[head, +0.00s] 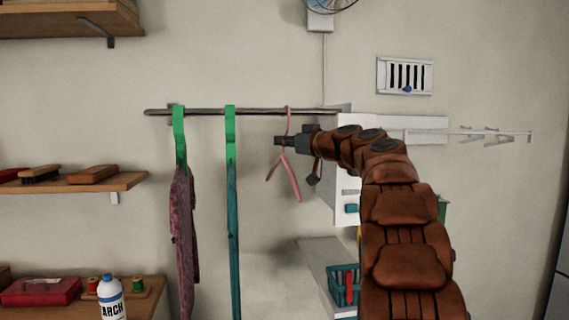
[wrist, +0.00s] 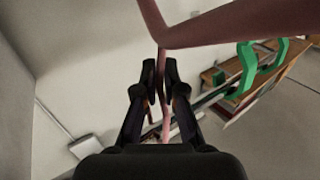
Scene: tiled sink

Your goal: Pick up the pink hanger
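The pink hanger (head: 292,180) hangs by its hook from the metal rail (head: 260,111), near the rail's right end. My gripper (head: 277,141) is at the hanger's neck, just below the rail. In the wrist view, my gripper (wrist: 160,76) has its two black fingers close together on either side of the neck of the pink hanger (wrist: 225,30). The fingers look shut on it, with the exact contact partly hidden by the fingers. The hanger's arms spread beyond the fingertips in that view.
Two green hangers (head: 179,135) (head: 230,135) with a dark red garment (head: 183,235) and a teal garment (head: 233,240) hang left on the rail. A white wall unit (head: 346,205) stands behind my arm. Wooden shelves (head: 125,182) are at left.

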